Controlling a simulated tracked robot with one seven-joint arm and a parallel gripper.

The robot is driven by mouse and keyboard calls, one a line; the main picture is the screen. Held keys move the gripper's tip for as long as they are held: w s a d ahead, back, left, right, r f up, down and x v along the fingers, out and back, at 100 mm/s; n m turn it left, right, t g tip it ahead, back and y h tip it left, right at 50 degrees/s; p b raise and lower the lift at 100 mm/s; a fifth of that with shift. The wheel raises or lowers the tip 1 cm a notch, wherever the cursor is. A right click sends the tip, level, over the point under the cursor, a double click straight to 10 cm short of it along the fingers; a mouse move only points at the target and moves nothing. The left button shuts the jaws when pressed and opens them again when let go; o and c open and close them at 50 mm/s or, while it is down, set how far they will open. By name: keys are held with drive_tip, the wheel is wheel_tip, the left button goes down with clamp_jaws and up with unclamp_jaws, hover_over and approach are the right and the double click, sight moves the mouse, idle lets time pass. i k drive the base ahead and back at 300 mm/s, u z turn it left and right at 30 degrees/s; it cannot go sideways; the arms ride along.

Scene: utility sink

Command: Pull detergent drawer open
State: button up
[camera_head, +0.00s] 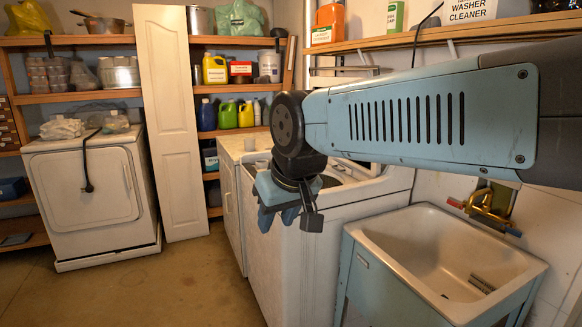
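My gripper (279,220) hangs at the end of my blue arm, in front of the top front edge of a white washing machine (284,274). No detergent drawer can be clearly made out; my gripper and arm hide part of the machine's top and rear panel. A second white machine (230,205) stands just behind, to the left.
A utility sink (365,285) with a brass faucet (490,203) stands at right. A white dryer (85,190) and a leaning white door panel (170,120) are at left. Shelves hold bottles and pots. The floor (170,285) at left front is clear.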

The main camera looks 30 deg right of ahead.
sight(340, 167)
drive_tip(key=i, duration=1.1)
drive_tip(key=z, duration=0.35)
